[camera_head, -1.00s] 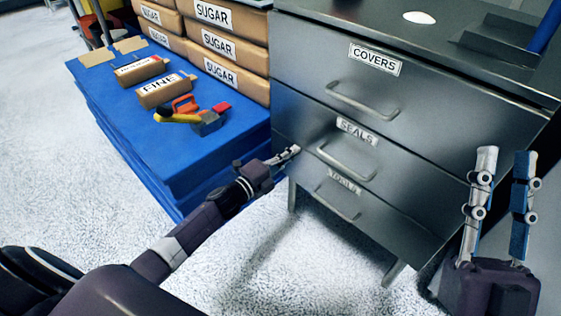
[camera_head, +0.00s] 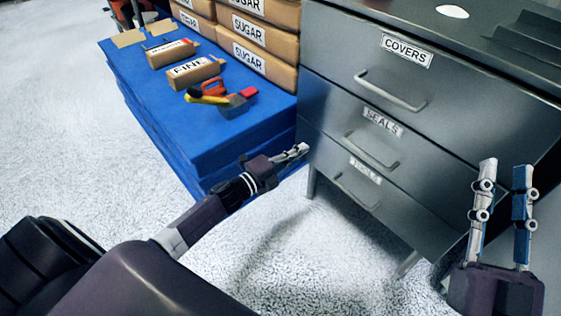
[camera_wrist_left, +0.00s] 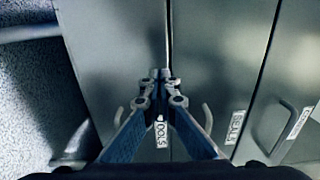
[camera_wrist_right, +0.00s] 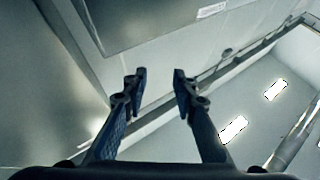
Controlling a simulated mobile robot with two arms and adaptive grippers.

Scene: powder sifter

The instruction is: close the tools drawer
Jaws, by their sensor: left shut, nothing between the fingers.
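The tools drawer (camera_head: 345,185) is the lowest drawer of the grey metal cabinet. Its front looks about level with the seals drawer (camera_head: 350,130) above it; a small gap cannot be ruled out. Its label (camera_wrist_left: 161,133) reads TOOLS in the left wrist view. My left gripper (camera_head: 303,149) is shut and empty at the cabinet's lower left. In the left wrist view its fingertips (camera_wrist_left: 160,74) are in front of the tools drawer, close to the seam with the seals drawer; contact cannot be told. My right gripper (camera_head: 505,165) is open and empty, right of the drawers.
The covers drawer (camera_head: 450,90) is at the top and looks shut. Left of the cabinet, a blue platform (camera_head: 150,95) bears stacked sugar boxes (camera_head: 262,62), smaller packages and a coloured tool (camera_head: 210,95). The speckled floor in front is clear.

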